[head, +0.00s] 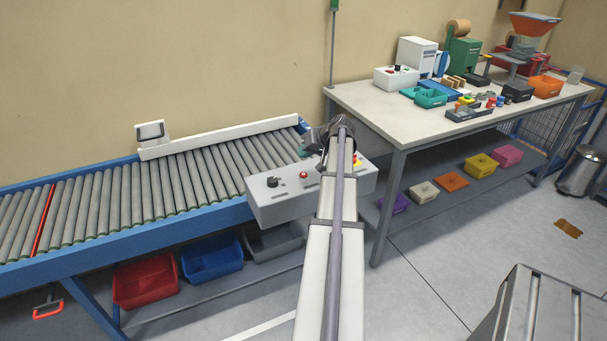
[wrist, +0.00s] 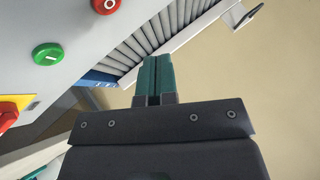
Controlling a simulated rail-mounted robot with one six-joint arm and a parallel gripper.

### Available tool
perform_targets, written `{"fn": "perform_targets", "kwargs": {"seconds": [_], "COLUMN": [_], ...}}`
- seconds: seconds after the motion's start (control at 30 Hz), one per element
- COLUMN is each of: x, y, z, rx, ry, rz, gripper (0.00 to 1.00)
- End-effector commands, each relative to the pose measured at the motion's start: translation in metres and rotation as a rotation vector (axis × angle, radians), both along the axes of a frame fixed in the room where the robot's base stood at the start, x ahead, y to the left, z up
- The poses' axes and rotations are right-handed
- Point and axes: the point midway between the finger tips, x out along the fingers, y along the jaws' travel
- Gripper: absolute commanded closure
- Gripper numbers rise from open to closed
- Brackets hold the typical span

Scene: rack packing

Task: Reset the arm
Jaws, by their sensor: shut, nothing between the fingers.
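My arm reaches out over the floor toward the right end of the roller conveyor in the head view. My gripper (wrist: 154,80) shows in the wrist view with its two teal fingers together and nothing between them. In the head view the fingers are mostly hidden behind the wrist. The gripper is close to the grey control box (head: 285,200). Its green button (wrist: 47,54) and red button (wrist: 106,5) show beside the fingers in the wrist view, apart from them.
The roller conveyor (head: 150,190) runs along the wall at left. A worktable (head: 365,98) with bins and machines stands at right. A red bin (head: 146,281) and a blue bin (head: 212,260) sit under the conveyor. A metal-topped unit (head: 540,310) is at front right.

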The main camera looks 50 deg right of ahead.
Motion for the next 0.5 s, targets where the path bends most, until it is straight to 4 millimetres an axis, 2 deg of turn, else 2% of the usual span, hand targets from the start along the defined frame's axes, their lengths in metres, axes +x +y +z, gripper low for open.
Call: {"fn": "perform_targets", "kwargs": {"seconds": [0.4,0.47,0.5], "x": [-0.002,-0.018,-0.033], "y": [0.001,0.015,0.031], "z": [-0.001,-0.01,-0.016], "rx": [0.035,0.073,0.092], "ry": [0.016,0.095,0.16], "rz": [-0.024,-0.059,-0.082], "gripper": [1.0,1.0,1.0]}}
